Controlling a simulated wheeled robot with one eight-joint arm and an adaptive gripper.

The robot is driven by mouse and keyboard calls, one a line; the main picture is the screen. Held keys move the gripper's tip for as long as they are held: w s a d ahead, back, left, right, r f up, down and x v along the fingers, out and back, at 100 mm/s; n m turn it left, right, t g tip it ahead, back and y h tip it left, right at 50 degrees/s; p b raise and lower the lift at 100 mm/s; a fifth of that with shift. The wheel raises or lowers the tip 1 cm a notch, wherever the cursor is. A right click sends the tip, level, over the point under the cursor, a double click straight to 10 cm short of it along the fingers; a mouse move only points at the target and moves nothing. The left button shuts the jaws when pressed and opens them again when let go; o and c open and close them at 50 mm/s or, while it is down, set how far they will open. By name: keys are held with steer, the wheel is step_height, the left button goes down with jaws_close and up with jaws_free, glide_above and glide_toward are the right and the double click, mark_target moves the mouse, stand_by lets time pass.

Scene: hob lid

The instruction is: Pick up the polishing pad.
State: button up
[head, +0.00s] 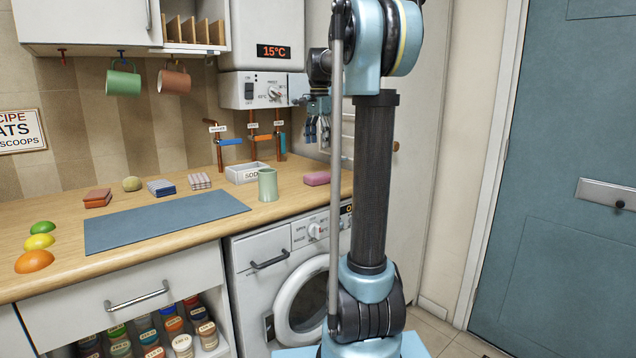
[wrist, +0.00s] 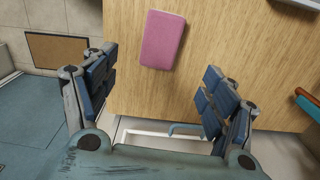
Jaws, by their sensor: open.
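A pink, flat, rounded pad (head: 316,178) lies on the wooden counter near its right end; it looks like the polishing pad, though no label shows. In the wrist view the same pink pad (wrist: 163,40) lies flat at the top, beyond the fingertips and between the lines of the two finger sets. My gripper (wrist: 158,85) is open and empty, with bare counter between its blue-padded fingers. In the head view my gripper (head: 318,130) hangs above the counter's right end, over the pad and apart from it.
A green mug (head: 268,185) and a white soda tray (head: 247,173) stand left of the pad. Taps with coloured levers (head: 232,141) rise behind. A blue mat (head: 165,221) and several small items lie further left. Counter around the pad is clear.

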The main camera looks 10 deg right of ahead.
mark_target(319, 174)
step_height(319, 174, down, 13)
steer(key=shift+r, duration=0.1)
stand_by(0.6)
steer(key=c, duration=1)
